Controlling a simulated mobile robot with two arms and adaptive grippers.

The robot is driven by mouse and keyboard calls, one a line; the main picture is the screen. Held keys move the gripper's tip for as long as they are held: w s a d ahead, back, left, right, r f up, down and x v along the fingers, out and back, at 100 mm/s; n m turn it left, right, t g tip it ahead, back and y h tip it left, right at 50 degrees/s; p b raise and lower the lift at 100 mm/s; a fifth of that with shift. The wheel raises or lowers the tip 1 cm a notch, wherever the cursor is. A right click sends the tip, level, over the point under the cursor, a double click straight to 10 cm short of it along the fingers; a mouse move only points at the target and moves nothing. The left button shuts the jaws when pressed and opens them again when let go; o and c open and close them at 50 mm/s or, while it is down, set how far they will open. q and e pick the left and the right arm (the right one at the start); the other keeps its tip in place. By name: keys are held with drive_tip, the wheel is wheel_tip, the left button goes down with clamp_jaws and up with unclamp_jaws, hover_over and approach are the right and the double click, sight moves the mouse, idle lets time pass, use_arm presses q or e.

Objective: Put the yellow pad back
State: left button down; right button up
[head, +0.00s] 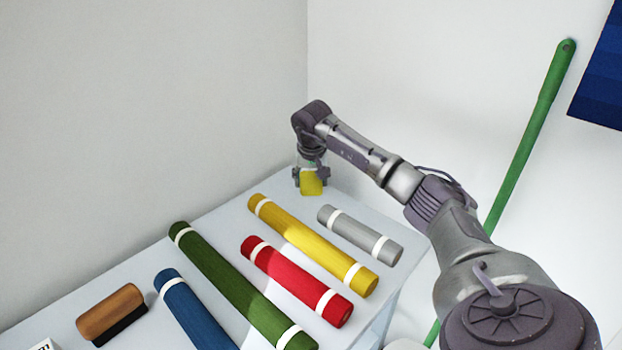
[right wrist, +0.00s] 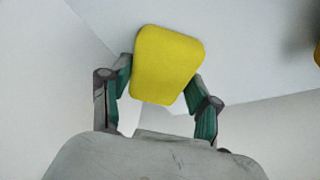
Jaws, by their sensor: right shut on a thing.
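The yellow pad (head: 312,182) is a small flat piece with rounded corners, at the far corner of the counter in the head view. My right gripper (head: 311,176) is shut on it and points down. In the right wrist view the yellow pad (right wrist: 168,65) sits between the two fingers of the right gripper (right wrist: 160,92), tilted a little. I cannot tell whether the pad touches the counter top. My left gripper is not in view.
On the counter (head: 232,207) lie a yellow roll (head: 312,243), a grey roll (head: 360,234), a red roll (head: 296,280), a green roll (head: 240,285) and a blue roll (head: 192,310). A brown-handled brush (head: 110,312) lies at left. A green pole (head: 530,140) leans at right. Walls close off the far corner.

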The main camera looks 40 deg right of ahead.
drive_tip(key=o, duration=1)
drive_tip(key=shift+f, duration=0.1)
drive_tip(key=v, duration=1.2)
